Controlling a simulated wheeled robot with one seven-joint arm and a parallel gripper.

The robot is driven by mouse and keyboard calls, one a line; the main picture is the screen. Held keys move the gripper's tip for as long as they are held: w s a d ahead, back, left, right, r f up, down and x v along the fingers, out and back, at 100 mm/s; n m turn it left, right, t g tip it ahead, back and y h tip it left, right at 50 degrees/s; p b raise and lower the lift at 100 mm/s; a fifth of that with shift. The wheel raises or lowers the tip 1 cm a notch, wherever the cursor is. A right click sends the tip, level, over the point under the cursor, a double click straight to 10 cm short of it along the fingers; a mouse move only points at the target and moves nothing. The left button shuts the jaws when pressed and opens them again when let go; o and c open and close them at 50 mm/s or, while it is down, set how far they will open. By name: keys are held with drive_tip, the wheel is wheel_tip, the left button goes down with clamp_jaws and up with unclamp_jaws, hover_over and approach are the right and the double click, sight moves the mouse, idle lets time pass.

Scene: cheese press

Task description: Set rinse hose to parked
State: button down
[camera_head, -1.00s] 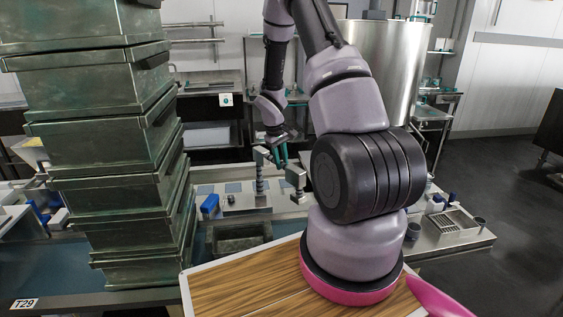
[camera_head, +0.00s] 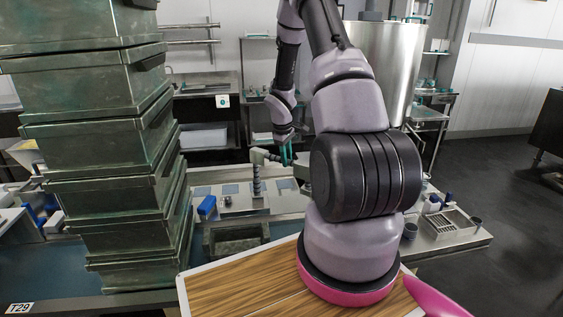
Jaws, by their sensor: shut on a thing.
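My gripper (camera_head: 288,160), with teal fingertips, points down over the workbench beyond my arm's base. It is shut at the grey arm-like top piece (camera_head: 268,157) of a dark ribbed upright post (camera_head: 257,183), which I take to be the rinse hose fitting. The exact grip is too small to make out. A grey block (camera_head: 302,172) stands just right of the gripper, partly hidden by my arm. The hose's parked place cannot be told from this view.
A tall stack of green metal bins (camera_head: 110,165) fills the left. A grey basin (camera_head: 236,238) sits in front of the post, with a blue item (camera_head: 207,206) to its left. A wooden board (camera_head: 225,285) lies in front. A large steel vat (camera_head: 378,60) stands behind.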

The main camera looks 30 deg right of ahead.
drive_tip(key=w+d+n+t+y, duration=0.1)
drive_tip(key=w+d+n, duration=0.6)
drive_tip(key=w+n, duration=0.1)
drive_tip(key=shift+w+d+n, duration=0.15)
drive_tip(key=shift+w+n, duration=0.25)
drive_tip(key=shift+w, duration=0.15)
drive_tip(key=shift+r, duration=0.1)
drive_tip(key=c, duration=0.7)
unclamp_jaws()
drive_tip(key=shift+o, duration=0.2)
drive_tip(key=v, duration=1)
drive_tip(key=shift+r, duration=0.35)
drive_tip(key=shift+d, duration=0.1)
